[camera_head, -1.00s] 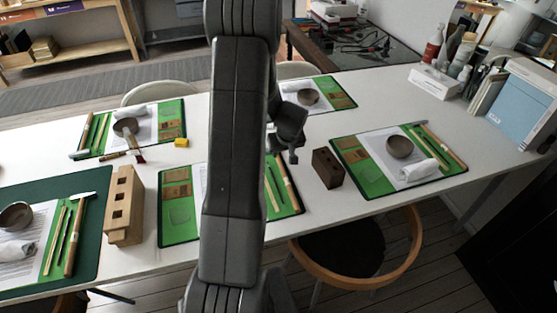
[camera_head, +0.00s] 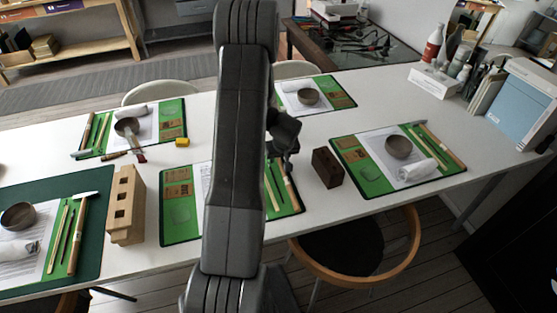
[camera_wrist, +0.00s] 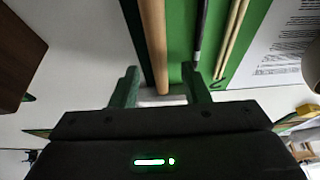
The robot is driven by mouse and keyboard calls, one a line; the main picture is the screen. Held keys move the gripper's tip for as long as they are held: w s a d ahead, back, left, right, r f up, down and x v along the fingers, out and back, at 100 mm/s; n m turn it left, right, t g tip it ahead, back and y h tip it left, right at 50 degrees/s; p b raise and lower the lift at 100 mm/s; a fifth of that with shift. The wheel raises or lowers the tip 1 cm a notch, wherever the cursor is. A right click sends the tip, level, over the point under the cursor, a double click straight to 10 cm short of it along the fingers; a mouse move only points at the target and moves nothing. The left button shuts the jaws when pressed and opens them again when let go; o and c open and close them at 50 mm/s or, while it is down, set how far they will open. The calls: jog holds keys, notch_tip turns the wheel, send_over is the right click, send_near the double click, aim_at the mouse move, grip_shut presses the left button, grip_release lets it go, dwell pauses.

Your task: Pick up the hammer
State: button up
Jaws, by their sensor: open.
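A hammer with a light wooden handle (camera_wrist: 154,35) lies on the green mat (camera_head: 180,228) in the middle of the table. The handle's near part also shows in the head view (camera_head: 291,192), below my gripper (camera_head: 282,155). In the wrist view my gripper (camera_wrist: 163,82) is open, with one finger on each side of the hammer near its pale head (camera_wrist: 162,99). The head is partly hidden by the gripper body. I cannot tell whether the fingers touch the hammer.
A dark stick tool (camera_wrist: 201,30) and thin wooden sticks (camera_wrist: 231,40) lie right of the hammer. A dark brown block (camera_head: 327,168) stands close by. A wooden block with square holes (camera_head: 126,205) stands left.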

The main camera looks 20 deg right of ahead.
jog(key=shift+f+b, duration=0.15)
jog(key=shift+b, duration=0.15)
grip_shut()
dwell(0.3)
